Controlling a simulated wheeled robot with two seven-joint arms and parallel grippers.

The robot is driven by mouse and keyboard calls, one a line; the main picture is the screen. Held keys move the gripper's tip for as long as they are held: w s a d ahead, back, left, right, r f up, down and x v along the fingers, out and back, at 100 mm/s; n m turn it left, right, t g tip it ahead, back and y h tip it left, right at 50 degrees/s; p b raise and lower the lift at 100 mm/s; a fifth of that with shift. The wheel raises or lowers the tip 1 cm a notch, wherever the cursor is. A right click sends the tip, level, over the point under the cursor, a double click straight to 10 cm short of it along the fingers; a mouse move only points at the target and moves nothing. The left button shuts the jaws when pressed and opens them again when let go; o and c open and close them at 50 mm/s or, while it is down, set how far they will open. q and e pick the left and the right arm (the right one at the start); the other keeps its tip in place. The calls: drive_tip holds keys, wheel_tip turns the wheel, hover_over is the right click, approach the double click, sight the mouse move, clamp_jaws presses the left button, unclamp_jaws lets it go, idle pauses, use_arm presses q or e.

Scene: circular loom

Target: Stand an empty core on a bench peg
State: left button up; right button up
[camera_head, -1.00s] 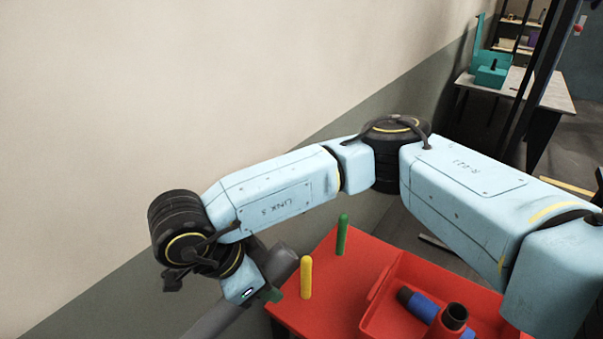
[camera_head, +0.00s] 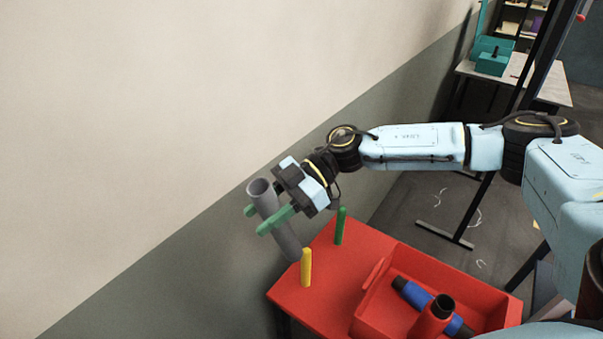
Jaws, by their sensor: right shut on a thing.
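My right gripper (camera_head: 268,216) has green fingers and is shut on a grey hollow core (camera_head: 284,238). The core is a tube, tilted, with its open top end leaning left and its lower end near the yellow peg. The yellow peg (camera_head: 306,268) stands upright on the red bench (camera_head: 318,307). A green peg (camera_head: 340,226) stands further back on the bench, right of the core and apart from it. The core's lower end is beside and behind the yellow peg in this view; I cannot tell whether they touch. My left gripper is not in view.
A red tray (camera_head: 368,292) on the bench holds a blue tube (camera_head: 412,293) and a red tube (camera_head: 432,318), both with dark ends. A plain wall rises behind and left. A table with a teal box (camera_head: 492,62) stands far back right.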

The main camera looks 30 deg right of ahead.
drive_tip(key=w+d+f+m+t+h+p, duration=0.2)
drive_tip(key=w+d+m+t, duration=0.4)
drive_tip(key=d+m+t, duration=0.45)
drive_tip(key=shift+n+t, duration=0.65)
drive_tip(key=f+b, duration=0.2)
drive_tip(key=d+f+b, duration=0.1)
drive_tip(key=f+b, duration=0.1)
drive_tip(key=shift+f+b, duration=0.15)
drive_tip(key=shift+b, duration=0.25)
drive_tip(key=shift+p, duration=0.3)
drive_tip(key=shift+p, duration=0.35)
